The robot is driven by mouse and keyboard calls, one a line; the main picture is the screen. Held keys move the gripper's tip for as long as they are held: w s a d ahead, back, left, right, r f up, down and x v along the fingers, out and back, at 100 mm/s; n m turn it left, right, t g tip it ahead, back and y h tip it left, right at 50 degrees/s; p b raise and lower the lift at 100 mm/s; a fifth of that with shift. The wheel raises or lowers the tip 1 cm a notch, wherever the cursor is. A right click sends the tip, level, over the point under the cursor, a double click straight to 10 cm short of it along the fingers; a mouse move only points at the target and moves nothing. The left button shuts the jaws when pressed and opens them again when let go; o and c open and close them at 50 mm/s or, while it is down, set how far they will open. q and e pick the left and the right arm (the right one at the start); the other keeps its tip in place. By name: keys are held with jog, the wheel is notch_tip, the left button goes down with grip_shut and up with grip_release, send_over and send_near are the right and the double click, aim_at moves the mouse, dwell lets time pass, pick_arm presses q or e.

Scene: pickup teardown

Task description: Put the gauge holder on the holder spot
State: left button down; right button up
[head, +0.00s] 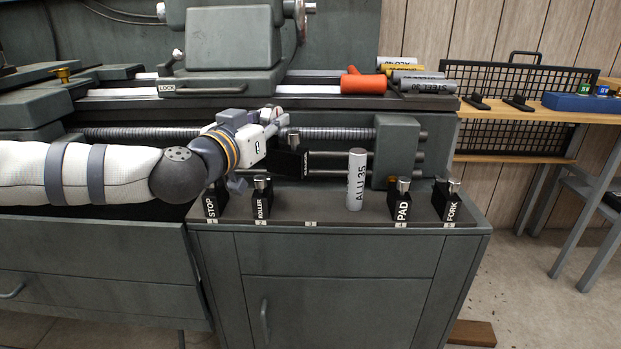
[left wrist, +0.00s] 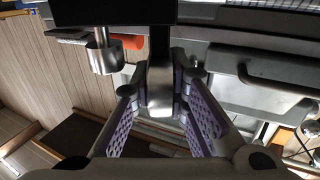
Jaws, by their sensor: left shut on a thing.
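My left gripper (head: 276,120) is shut on a black block with a silver post, which appears to be the gauge holder (head: 289,163). It hangs above the back of the cabinet top, behind the row of marked spots. In the left wrist view, the gripper fingers (left wrist: 162,82) close around the holder's grey post (left wrist: 160,98), with its black body at the top edge. Spot 3 (head: 310,223) on the cabinet's front edge is bare; I cannot tell for sure whether it is the holder spot. My right gripper is not in view.
Black STOP (head: 211,204) and ROLLER (head: 262,203) blocks stand left of spot 3. PAD (head: 400,209) and FORK (head: 449,207) stand right of it. A grey ALU 35 cylinder (head: 356,180) stands upright between. Lathe rods and a grey carriage (head: 396,150) lie behind.

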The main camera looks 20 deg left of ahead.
pick_arm(q)
jog(key=w+d+f+b, duration=0.1)
jog(key=f, duration=0.2)
jog(key=w+d+f+b, duration=0.1)
jog(key=d+f, duration=0.1)
jog(key=f, duration=0.1)
jog(key=w+d+f+b, duration=0.1)
jog(key=w+f, duration=0.1)
jog(key=f, duration=0.1)
jog(key=shift+d+f, duration=0.25)
jog(key=shift+d, duration=0.15)
jog(key=shift+r, duration=0.1)
jog(key=c, duration=1.9)
grip_release()
jog(key=shift+f, duration=0.2)
jog(key=o, duration=0.3)
jog(key=shift+o, duration=0.2)
